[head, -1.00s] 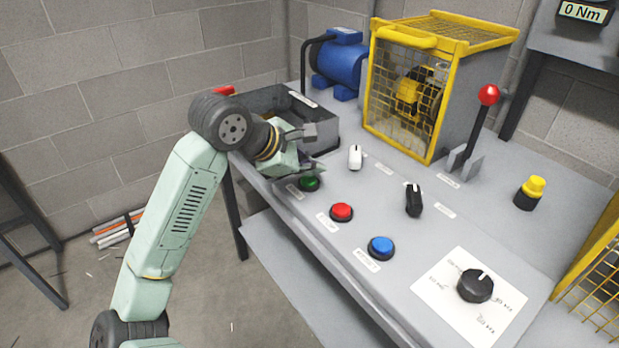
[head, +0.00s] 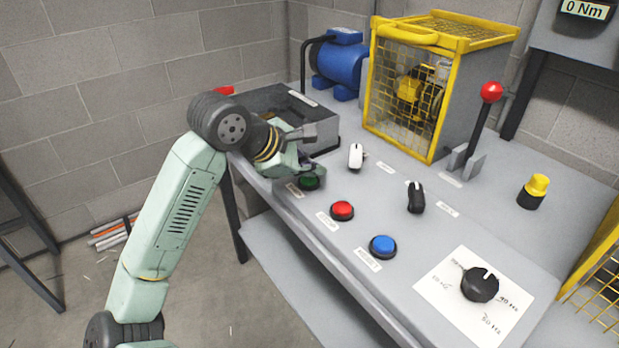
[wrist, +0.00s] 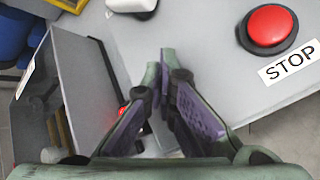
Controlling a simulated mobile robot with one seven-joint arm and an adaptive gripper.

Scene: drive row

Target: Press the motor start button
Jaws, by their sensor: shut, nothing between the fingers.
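The green button (head: 309,181), nearest my gripper in the button row, sits on the grey bench top (head: 335,270). Its label is too small to read. My gripper (head: 313,167) is shut and empty, with its tips just above and behind the green button. I cannot tell whether they touch it. In the wrist view my gripper (wrist: 165,60) shows shut fingers over the bench. The green button is hidden there. The red button (wrist: 270,26) reads STOP and lies to the right, clear of the fingers.
A blue button (head: 382,246), a white switch (head: 356,156), a black switch (head: 416,197) and a black dial (head: 480,284) share the bench. A grey open bin (head: 322,137) stands close behind my gripper. A yellow cage (head: 432,120) and a red-knobbed lever (head: 491,92) stand further back.

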